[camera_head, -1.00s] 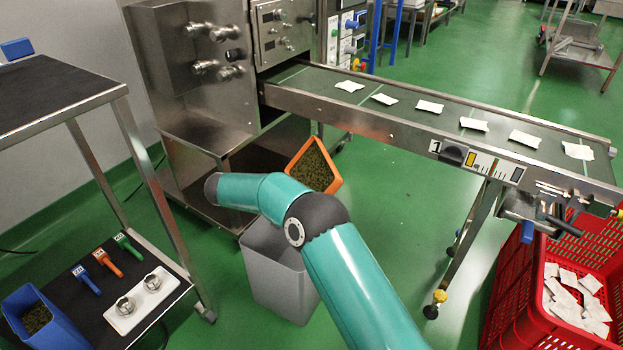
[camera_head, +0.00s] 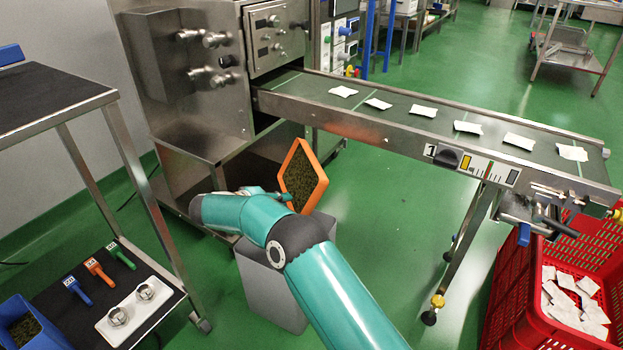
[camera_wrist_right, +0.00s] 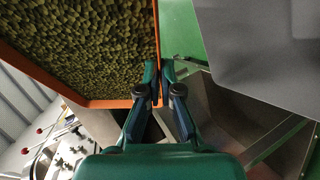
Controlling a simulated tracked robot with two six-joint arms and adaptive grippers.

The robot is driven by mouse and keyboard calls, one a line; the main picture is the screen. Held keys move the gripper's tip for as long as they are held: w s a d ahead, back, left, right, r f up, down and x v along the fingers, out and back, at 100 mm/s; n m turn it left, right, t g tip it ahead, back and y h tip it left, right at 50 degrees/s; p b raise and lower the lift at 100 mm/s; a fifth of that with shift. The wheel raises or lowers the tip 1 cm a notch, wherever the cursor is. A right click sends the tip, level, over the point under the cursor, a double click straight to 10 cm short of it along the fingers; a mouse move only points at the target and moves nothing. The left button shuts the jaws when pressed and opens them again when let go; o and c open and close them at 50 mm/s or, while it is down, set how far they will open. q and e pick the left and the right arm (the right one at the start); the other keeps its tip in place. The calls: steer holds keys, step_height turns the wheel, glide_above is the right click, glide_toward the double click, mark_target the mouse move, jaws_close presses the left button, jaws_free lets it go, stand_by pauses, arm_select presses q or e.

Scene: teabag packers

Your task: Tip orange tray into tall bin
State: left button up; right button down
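The orange tray (camera_head: 318,178) is held steeply tilted above the tall grey bin (camera_head: 268,292), its open face turned toward the head camera. Brown-green granules (camera_head: 299,178) still fill it in the head view. My right gripper (camera_head: 284,195) is at the tray's lower left edge, partly hidden by my arm. In the right wrist view the gripper's fingers (camera_wrist_right: 160,75) are closed on the orange rim (camera_wrist_right: 110,103). The granules (camera_wrist_right: 85,45) fill the tray at the left there, and the grey bin (camera_wrist_right: 262,45) is at upper right. The bin's opening is mostly hidden behind my arm. My left gripper is out of view.
A steel machine (camera_head: 185,80) with a conveyor (camera_head: 420,115) carrying several teabags stands behind the tray. A dark-topped cart (camera_head: 50,95) is at left, with a blue container (camera_head: 28,325) on its lower shelf. A red crate (camera_head: 525,300) of teabags stands right. Green floor is clear between.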

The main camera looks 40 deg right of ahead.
stand_by(0.3)
steer(key=shift+n+h+b, duration=0.3)
steer(key=shift+h+b, duration=0.45)
steer(key=shift+h, duration=0.15)
steer(key=shift+f, duration=0.1)
steer(key=shift+n+h+b, duration=0.3)
steer(key=shift+h+b, duration=0.55)
steer(key=shift+h, duration=0.05)
